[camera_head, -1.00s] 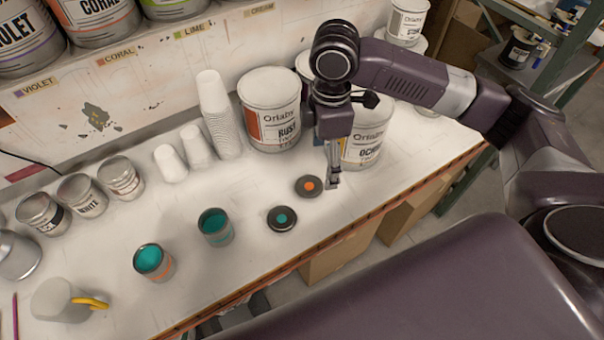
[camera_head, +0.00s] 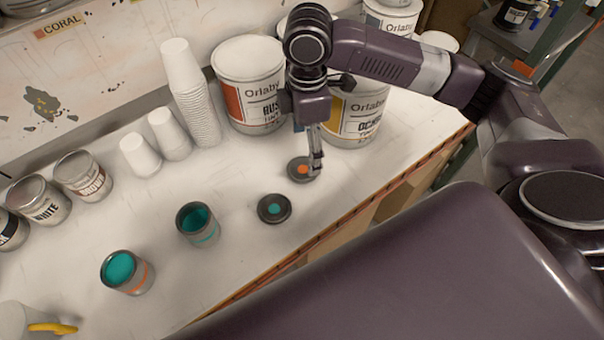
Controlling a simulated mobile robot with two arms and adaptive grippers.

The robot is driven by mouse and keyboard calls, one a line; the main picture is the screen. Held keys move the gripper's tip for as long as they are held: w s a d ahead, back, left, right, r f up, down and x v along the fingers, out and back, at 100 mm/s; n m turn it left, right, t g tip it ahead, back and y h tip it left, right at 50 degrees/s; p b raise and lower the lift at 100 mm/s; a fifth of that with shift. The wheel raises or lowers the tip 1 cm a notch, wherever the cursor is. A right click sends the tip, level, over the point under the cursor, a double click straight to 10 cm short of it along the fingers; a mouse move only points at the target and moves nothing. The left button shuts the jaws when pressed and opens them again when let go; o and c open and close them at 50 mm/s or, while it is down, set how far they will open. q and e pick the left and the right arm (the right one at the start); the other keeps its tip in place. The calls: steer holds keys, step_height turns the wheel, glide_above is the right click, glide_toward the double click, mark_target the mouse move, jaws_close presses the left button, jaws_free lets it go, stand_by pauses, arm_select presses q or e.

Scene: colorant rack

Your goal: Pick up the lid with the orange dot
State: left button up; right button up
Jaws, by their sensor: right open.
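The lid with the orange dot (camera_head: 301,169) is a dark round lid lying flat on the white bench top. My right gripper (camera_head: 316,168) points down at the lid's right edge, its fingertips overlapping that edge in the picture. It is open, and I cannot tell whether it touches the lid. A second dark lid with a teal dot (camera_head: 274,208) lies just in front and to the left. My left gripper is not in view.
Two open cans of teal paint, one with a teal band (camera_head: 198,225) and one with an orange band (camera_head: 127,273), stand to the left. A large rust bucket (camera_head: 250,85) and an ochre bucket (camera_head: 353,122) stand behind. Paper cups (camera_head: 191,95) are stacked farther left. The bench's front edge is close.

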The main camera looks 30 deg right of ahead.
mark_target(303, 169)
steer(key=shift+s+f, duration=0.1)
steer(key=shift+f, duration=0.65)
steer(key=f, duration=0.1)
steer(key=f+p, duration=0.1)
steer(key=f, duration=0.1)
steer(key=f+p, duration=0.1)
steer(key=f, duration=0.1)
steer(key=shift+w+a+f, duration=0.2)
steer(key=shift+w+a, duration=0.05)
steer(key=shift+w, duration=0.1)
steer(key=shift+f, duration=0.45)
steer(key=c, duration=0.9)
